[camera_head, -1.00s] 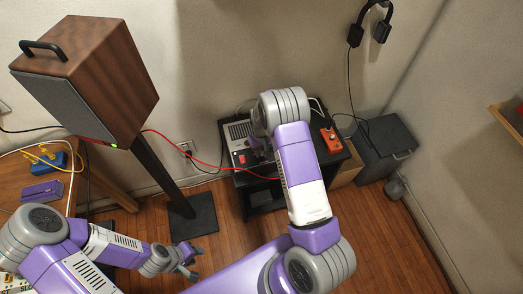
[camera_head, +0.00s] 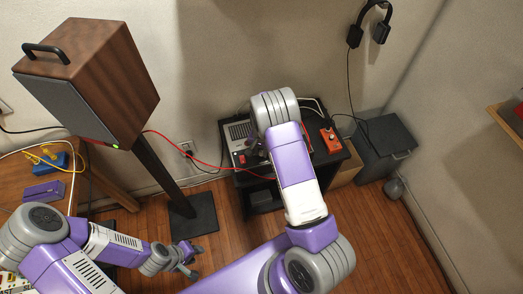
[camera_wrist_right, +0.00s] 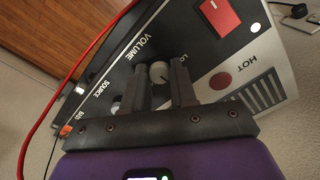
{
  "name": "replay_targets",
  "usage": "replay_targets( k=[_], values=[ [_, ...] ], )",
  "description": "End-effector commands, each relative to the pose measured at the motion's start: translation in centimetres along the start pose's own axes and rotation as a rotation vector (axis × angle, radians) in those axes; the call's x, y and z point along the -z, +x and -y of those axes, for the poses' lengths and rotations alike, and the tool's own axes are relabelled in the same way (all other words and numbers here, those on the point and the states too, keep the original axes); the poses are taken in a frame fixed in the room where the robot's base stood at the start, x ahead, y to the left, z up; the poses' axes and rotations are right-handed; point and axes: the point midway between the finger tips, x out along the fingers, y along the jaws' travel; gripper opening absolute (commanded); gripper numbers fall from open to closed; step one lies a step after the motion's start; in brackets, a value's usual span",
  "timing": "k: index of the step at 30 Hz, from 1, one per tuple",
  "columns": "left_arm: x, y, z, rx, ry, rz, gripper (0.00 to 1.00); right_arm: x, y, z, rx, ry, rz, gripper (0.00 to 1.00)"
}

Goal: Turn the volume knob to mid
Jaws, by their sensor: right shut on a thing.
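The amplifier panel (camera_wrist_right: 118,68) with the printed word VOLUME fills much of the right wrist view. The pale round volume knob (camera_wrist_right: 159,71) sits between the two dark fingers of my right gripper (camera_wrist_right: 164,78), which is shut on it. The knob's lower part and some lettering beside it are hidden by the fingers. In the head view the amplifier (camera_head: 238,131) stands on the black stand, partly covered by my right arm. My left gripper (camera_head: 195,262) is open and empty, low over the wooden floor.
A red switch (camera_wrist_right: 220,16) is near the right finger. A red cable (camera_wrist_right: 72,75) runs along the panel's left. An orange box (camera_head: 331,140) sits on the black stand (camera_head: 265,196). A speaker (camera_head: 92,80) stands left. Headphones (camera_head: 369,24) hang on the wall.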

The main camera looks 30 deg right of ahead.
Motion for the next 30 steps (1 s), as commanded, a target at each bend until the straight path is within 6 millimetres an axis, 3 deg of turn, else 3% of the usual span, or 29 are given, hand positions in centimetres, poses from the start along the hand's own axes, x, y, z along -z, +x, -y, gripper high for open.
replay_targets(
  k=[18, 19, 23, 30],
  values=[
    [0.0, -0.07, -0.02, 0.0, 0.0, 0.0, 0.4, -0.06, 0.03, 0.0, 0.0, 0.041, 0.002, 0.0],
    [-0.01, -0.07, -0.02, 0.0, 0.0, 0.0, 0.4, -0.06, 0.03, 0.01, 0.0, 0.041, 0.002, 0.3],
    [0.0, -0.06, -0.02, 0.0, 0.0, 0.0, 0.4, -0.05, 0.03, 0.0, 0.0, 0.04, 0.001, 0.49],
    [0.0, -0.07, -0.02, 0.0, 0.0, 0.0, 0.4, -0.03, 0.02, 0.0, 0.0, 0.04, 0.001, 0.52]
  ],
)
